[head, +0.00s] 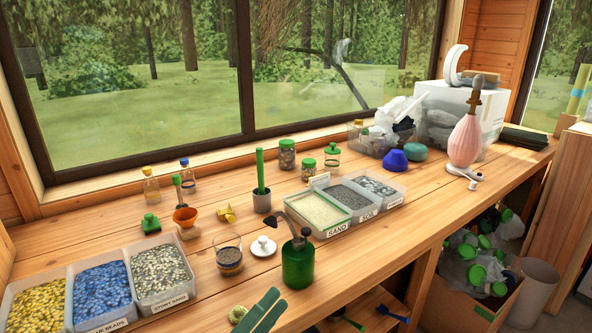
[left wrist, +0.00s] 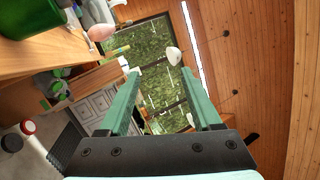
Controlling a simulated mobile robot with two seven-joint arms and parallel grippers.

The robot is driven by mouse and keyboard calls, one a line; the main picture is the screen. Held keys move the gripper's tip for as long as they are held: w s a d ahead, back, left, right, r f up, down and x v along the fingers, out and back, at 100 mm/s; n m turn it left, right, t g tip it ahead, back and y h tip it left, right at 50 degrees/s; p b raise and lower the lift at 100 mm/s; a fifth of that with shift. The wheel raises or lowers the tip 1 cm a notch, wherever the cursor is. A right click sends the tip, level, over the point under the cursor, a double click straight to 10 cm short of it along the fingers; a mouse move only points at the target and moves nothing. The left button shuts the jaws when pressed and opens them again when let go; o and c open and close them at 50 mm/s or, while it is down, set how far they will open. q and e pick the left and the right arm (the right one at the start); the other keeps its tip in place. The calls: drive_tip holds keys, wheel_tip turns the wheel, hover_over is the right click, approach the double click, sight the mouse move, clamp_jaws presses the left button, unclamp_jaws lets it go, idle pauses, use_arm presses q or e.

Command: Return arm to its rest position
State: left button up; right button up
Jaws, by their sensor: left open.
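My left gripper (head: 276,297) shows at the bottom edge of the head view, with only its green fingers in sight. They are over the front edge of the wooden bench (head: 190,262), near the green spray bottle (head: 298,262). In the left wrist view the two green fingers of the gripper (left wrist: 160,72) stand wide apart with nothing between them. The wrist view is tilted and looks across the room toward a window and the plank ceiling. My right gripper is not in view.
Bead bins (head: 102,290) stand at front left. A glass jar (head: 229,254), a white lid (head: 263,247) and a sand bin (head: 318,211) stand around the bench middle. A cardboard box of bottles (head: 456,291) is below at right. Open floor shows beside it.

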use_arm(q)
drive_tip(key=s+a+f+n+y+p, duration=0.1)
drive_tip(key=s+a+f+n+y, duration=0.1)
drive_tip(key=a+f+n+y, duration=0.55)
drive_tip(key=s+a+f+n+y+p, duration=0.15)
drive_tip(key=f+n+y, duration=0.25)
drive_tip(key=f+n, duration=0.65)
drive_tip(key=s+a+f+n+g+y, duration=0.2)
drive_tip(key=s+f+n+g, duration=0.5)
drive_tip(key=s+f, duration=0.5)
drive_tip(key=shift+a+n, duration=0.8)
drive_tip(key=shift+n, duration=0.1)
